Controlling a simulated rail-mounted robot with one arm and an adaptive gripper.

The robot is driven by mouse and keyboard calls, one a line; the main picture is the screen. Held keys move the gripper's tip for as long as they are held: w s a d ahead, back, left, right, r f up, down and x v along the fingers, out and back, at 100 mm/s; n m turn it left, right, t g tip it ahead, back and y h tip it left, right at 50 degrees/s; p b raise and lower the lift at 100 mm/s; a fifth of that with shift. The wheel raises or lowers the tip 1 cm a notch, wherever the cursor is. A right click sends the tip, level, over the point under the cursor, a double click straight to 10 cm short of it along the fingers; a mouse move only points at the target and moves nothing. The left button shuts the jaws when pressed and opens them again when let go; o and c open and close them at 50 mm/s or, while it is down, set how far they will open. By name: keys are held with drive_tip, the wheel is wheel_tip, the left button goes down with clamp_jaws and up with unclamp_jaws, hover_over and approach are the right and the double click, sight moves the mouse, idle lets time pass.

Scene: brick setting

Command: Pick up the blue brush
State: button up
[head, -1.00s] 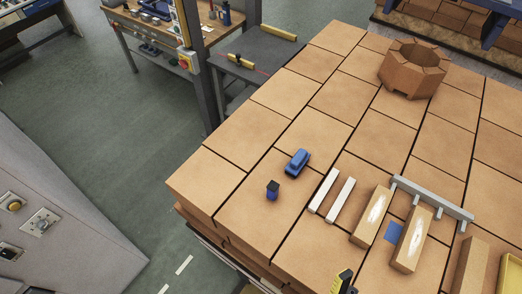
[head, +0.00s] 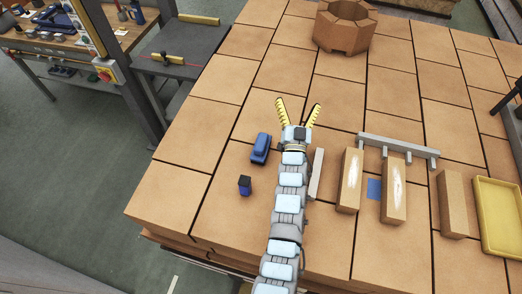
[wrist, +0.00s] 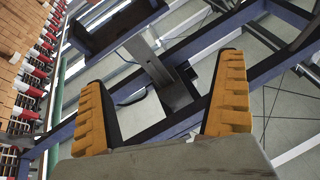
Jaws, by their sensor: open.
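The blue brush (head: 261,148), which looks like a blue body on a darker base, lies on the brick-tiled surface (head: 215,135), left of my arm. My gripper (head: 299,103) is open and empty, with its yellow fingers spread, farther from the camera and to the right of the brush. In the wrist view my open gripper (wrist: 162,75) has nothing between its fingers. The brush is not seen in the wrist view, which looks out at frames and floor.
A small dark blue block (head: 245,185) stands just nearer than the brush. Right of my arm are a white bar (head: 316,173), tan blocks (head: 350,180), a grey rail (head: 398,146) and a yellow tray (head: 500,215). An octagonal brick ring (head: 345,25) stands at the back.

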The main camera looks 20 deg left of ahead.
drive_tip(key=w+a+f+m+g+h+b, duration=0.2)
drive_tip(key=w+g, duration=0.1)
drive_tip(key=w, duration=0.6)
wheel_tip(320, 180, up, 2)
drive_tip(key=m+g+h+b, duration=0.5)
drive_tip(key=m+g+b, duration=0.5)
drive_tip(key=m+g, duration=0.7)
hover_over(261, 141)
drive_tip(key=n+g, duration=0.1)
drive_tip(key=f+p, duration=0.1)
drive_tip(key=f, duration=0.4)
drive_tip(key=f+p, duration=0.1)
drive_tip(key=f, duration=0.4)
drive_tip(key=shift+s+d+f, duration=0.1)
drive_tip(key=shift+d+f, duration=0.1)
drive_tip(key=shift+f, duration=0.05)
drive_tip(key=shift+a+f+p, duration=0.2)
drive_tip(key=shift+f+p, duration=0.55)
drive_tip(key=shift+f, duration=2.25)
drive_tip(key=c, duration=1)
